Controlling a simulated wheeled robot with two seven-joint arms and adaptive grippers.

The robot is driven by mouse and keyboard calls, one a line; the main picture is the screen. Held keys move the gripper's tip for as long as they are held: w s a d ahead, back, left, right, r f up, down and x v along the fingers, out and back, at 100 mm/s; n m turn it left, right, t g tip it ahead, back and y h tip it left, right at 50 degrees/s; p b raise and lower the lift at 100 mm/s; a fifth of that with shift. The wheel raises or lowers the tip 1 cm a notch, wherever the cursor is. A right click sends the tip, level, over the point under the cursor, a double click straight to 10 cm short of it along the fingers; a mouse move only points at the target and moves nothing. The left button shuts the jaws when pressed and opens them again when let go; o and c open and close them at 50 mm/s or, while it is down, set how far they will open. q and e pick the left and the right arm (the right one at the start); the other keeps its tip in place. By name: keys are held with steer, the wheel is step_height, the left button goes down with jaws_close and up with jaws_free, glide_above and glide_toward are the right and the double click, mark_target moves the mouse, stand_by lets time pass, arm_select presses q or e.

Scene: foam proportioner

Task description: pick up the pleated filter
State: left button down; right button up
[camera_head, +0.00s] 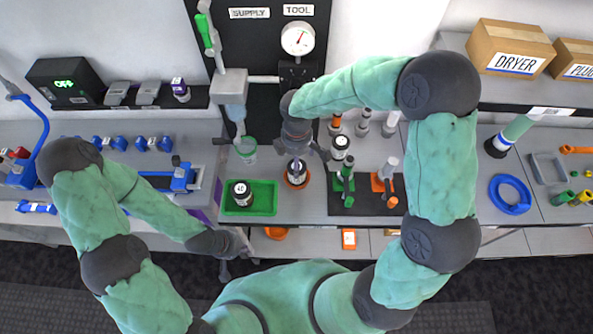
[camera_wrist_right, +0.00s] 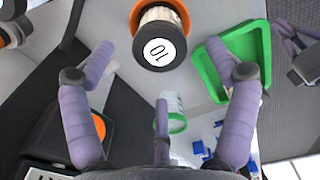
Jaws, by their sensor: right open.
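A pale ribbed filter with a dark cap and a white label marked 10 (camera_wrist_right: 160,50) stands in an orange holder (camera_wrist_right: 182,10) in the right wrist view. In the head view this filter (camera_head: 297,171) is upright in its orange holder (camera_head: 296,184), partly hidden beneath my right gripper (camera_head: 302,150). My right gripper (camera_wrist_right: 160,70) has its fingers spread and empty, with the filter ahead of it and apart from the fingers. My left gripper (camera_head: 232,258) hangs low in front of the bench edge, away from the filter; its finger opening is unclear.
A green tray (camera_head: 266,197) holding a dark-capped canister (camera_head: 241,192) lies left of the orange holder. A clear green-rimmed cup (camera_head: 246,150) stands behind the tray. A dark mat (camera_head: 362,203) with several fittings lies to the right. The gauge panel (camera_head: 262,45) rises behind.

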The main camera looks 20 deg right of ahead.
steer(key=f, duration=0.3)
steer(key=shift+w, duration=0.2)
steer(key=shift+s+f, duration=0.1)
steer(key=shift+f, duration=0.05)
step_height(320, 180, down, 4)
steer(key=shift+s+f+b, duration=0.1)
steer(key=shift+f+b, duration=0.15)
steer(key=shift+b, duration=0.55)
steer(key=c, duration=1.3)
